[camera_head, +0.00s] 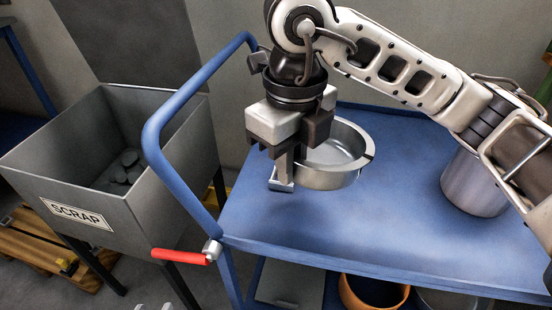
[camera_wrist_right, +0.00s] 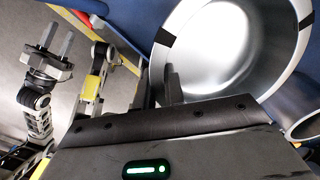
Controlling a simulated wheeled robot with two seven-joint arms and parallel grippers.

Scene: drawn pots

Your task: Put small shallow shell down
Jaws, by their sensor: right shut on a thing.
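The small shallow shell (camera_head: 335,172) is a round silver metal pan with dark marks on its rim, at the left end of the blue cart top. It fills the upper right of the right wrist view (camera_wrist_right: 225,50), its inside empty. My right gripper (camera_head: 283,180) points down and is shut on the shell's left wall. The shell looks roughly level; I cannot tell whether its base touches the cart top. My left gripper (camera_wrist_right: 58,38) shows at the left of the right wrist view, empty, its two fingers apart. In the head view only its tips show at the bottom edge.
The blue cart top (camera_head: 400,235) has free room in front and right of the shell. A taller metal pot (camera_head: 470,185) stands at the right, partly behind my arm. A grey scrap bin (camera_head: 60,165) is left of the cart's blue handle (camera_head: 152,140). An orange pot (camera_head: 375,292) is below.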

